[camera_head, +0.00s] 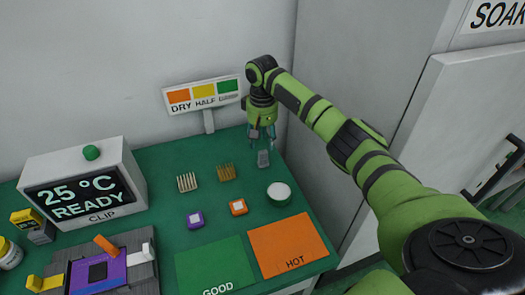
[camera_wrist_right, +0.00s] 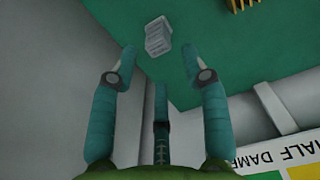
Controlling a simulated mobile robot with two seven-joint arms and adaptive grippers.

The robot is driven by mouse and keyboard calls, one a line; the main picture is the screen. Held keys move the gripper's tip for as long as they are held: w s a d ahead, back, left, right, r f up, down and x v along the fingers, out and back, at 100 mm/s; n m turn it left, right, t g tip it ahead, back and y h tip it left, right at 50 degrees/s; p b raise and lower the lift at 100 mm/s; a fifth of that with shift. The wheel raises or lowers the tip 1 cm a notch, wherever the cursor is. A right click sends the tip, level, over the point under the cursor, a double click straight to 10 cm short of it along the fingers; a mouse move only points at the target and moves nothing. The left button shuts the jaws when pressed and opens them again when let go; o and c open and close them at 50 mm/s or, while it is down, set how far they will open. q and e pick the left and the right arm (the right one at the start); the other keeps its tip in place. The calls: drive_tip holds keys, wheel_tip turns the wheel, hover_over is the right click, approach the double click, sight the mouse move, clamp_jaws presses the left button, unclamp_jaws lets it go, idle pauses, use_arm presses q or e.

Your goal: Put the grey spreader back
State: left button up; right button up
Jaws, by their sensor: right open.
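A small light grey block with a ridged or comb-like face (camera_head: 263,158), which looks like the grey spreader, is on the green table (camera_head: 160,160) near its back right corner. It also shows in the right wrist view (camera_wrist_right: 158,37), beyond the fingertips and roughly between them. My right gripper (camera_head: 262,135) points down just behind and above this block. Its fingers are spread and empty in the right wrist view (camera_wrist_right: 160,62), with a gap to the block. My left gripper is not in view.
A DRY/HALF/DAMP sign (camera_head: 203,94) stands close left of my right gripper. Two combs (camera_head: 187,182) (camera_head: 227,172), a white-topped round dish (camera_head: 279,192), and purple (camera_head: 195,219) and orange (camera_head: 238,207) blocks are nearby. HOT (camera_head: 290,245) and GOOD (camera_head: 215,268) mats are clear. A wall is behind.

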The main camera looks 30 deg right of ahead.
sight(262, 152)
wheel_tip(262, 152, up, 6)
drive_tip(key=shift+f, duration=0.1)
